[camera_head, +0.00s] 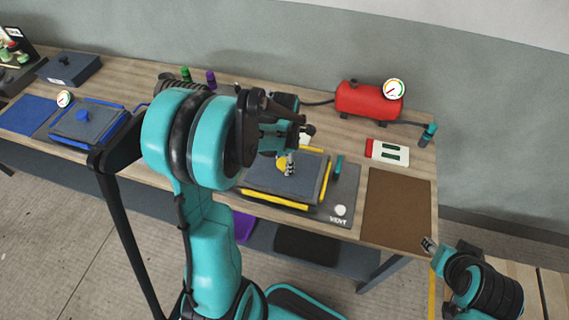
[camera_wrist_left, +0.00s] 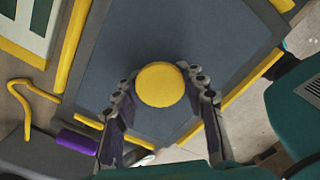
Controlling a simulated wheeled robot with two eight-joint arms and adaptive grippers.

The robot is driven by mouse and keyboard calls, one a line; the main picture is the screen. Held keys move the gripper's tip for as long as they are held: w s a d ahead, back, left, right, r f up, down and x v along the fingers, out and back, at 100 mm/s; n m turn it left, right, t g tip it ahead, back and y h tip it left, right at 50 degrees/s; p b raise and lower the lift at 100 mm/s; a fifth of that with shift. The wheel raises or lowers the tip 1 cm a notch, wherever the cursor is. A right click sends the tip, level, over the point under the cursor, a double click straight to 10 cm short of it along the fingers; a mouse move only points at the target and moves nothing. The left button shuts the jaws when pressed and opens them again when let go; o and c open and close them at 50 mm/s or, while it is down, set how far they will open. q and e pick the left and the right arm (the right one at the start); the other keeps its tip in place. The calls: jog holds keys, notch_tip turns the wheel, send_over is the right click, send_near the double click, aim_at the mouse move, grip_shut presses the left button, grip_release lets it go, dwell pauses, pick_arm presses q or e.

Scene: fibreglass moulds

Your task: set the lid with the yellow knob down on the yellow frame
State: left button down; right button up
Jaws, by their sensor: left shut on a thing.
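The lid (camera_head: 262,178) is a grey-blue plate with a yellow knob (camera_head: 281,164). It lies over the yellow frame (camera_head: 275,201), whose front bar and parts of its other sides show. My left gripper (camera_head: 291,164) is above the lid and shut on the knob. In the left wrist view the knob (camera_wrist_left: 160,85) sits between the two fingers, and yellow bars (camera_wrist_left: 248,82) run along the lid's edges. I cannot tell whether the lid touches the frame or hangs just above it. My right gripper (camera_head: 430,246) is low at the right, away from the lid; its jaw opening is unclear.
A brown mat (camera_head: 396,208) lies to the right, with a red tank (camera_head: 369,99) behind. A blue-framed mould with a blue-knobbed lid (camera_head: 84,122) is at the left. My left arm hides the table's middle.

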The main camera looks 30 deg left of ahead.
pick_arm(q)
jog(key=shift+f, duration=0.15)
jog(key=c, duration=0.9)
grip_release()
